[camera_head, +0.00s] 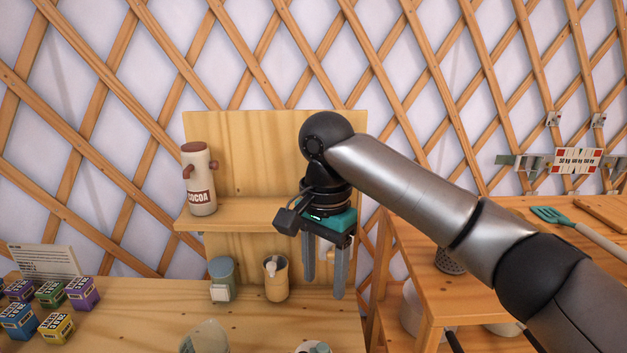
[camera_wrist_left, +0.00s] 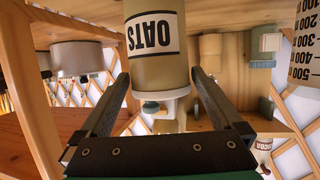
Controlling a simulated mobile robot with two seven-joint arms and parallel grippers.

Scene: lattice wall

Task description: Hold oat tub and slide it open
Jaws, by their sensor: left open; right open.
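The oat tub (camera_wrist_left: 157,60) is a tan cylinder with a white label reading OATS, upside down in the left wrist view. A white end part with a small grey-green knob (camera_wrist_left: 150,107) shows at its lower end. My left gripper (camera_wrist_left: 161,78) is open, with one finger on each side of the tub; I cannot tell whether they touch it. In the head view, a white top with a grey-green knob (camera_head: 314,347), probably the tub's, is cut off by the bottom edge. My right gripper (camera_head: 325,280) is open and empty, fingers down, above the counter's right end.
A cocoa bottle (camera_head: 201,180) stands on the shelf (camera_head: 240,212). A clear measuring jug (camera_head: 204,338) is in front. Small boxes (camera_head: 52,293) stand left. A side table (camera_head: 480,240) is right.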

